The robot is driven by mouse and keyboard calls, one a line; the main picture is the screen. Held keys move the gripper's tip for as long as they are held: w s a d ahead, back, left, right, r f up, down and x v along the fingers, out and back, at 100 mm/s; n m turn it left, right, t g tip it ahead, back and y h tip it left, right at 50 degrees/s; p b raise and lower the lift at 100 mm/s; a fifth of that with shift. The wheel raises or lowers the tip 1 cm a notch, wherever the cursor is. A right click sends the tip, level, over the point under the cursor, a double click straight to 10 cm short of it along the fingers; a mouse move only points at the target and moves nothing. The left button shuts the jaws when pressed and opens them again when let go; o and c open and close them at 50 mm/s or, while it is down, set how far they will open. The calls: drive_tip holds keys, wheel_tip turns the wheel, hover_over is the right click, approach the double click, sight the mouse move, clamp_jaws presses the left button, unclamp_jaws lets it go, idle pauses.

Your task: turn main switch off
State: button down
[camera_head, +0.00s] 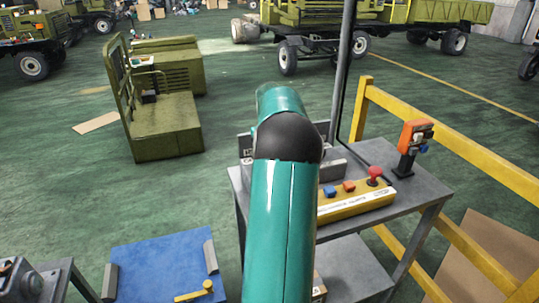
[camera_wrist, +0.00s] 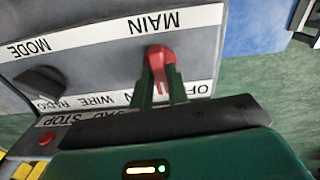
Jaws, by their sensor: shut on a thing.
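The red main switch (camera_wrist: 160,55) is a knob on a grey panel (camera_wrist: 90,70) in the wrist view, beside a white label reading MAIN that appears upside down. My gripper (camera_wrist: 160,78) is shut on the red knob, with one dark green finger on each side of it. Below the knob a white strip shows part of "OF", partly hidden by my gripper. In the head view my teal arm hides the gripper and the switch.
A black MODE knob (camera_wrist: 40,80) and a red button (camera_wrist: 46,139) sit on the panel. In the head view, a yellow button box (camera_head: 355,200) stands on a grey table (camera_head: 405,200), with a yellow railing (camera_head: 450,145) to the right and a blue mat (camera_head: 160,265) at lower left.

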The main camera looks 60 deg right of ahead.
drive_tip(key=n, duration=0.4)
drive_tip(key=shift+n, duration=1.9)
drive_tip(key=c, duration=1.4)
unclamp_jaws()
drive_tip(key=shift+o, duration=0.2)
drive_tip(key=shift+r, duration=0.1)
wheel_tip(320, 180, up, 14)
drive_tip(key=shift+f, duration=0.2)
